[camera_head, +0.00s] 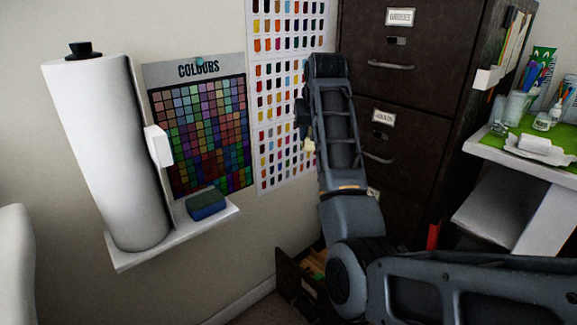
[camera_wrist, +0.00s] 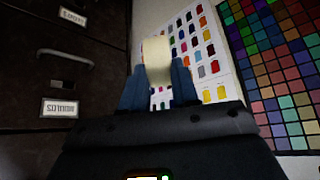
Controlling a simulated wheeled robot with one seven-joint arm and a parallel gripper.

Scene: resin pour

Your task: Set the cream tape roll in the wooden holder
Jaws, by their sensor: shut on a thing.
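My gripper (camera_wrist: 159,85) is shut on the cream tape roll (camera_wrist: 157,62), which sits between the two blue fingers in the wrist view. In the head view only a small cream part of the roll (camera_head: 309,146) shows beside my raised arm. My gripper is held in the air in front of the colour charts and the dark cabinet, and my arm hides most of it in the head view. I cannot make out the wooden holder in either view.
A dark filing cabinet (camera_head: 415,85) has an open bottom drawer (camera_head: 297,285). A wall shelf (camera_head: 128,258) bears a white paper roll (camera_head: 108,150) and a blue-green sponge (camera_head: 206,204). A white worktop (camera_head: 520,163) with a green mat, cups and bottles stands at right.

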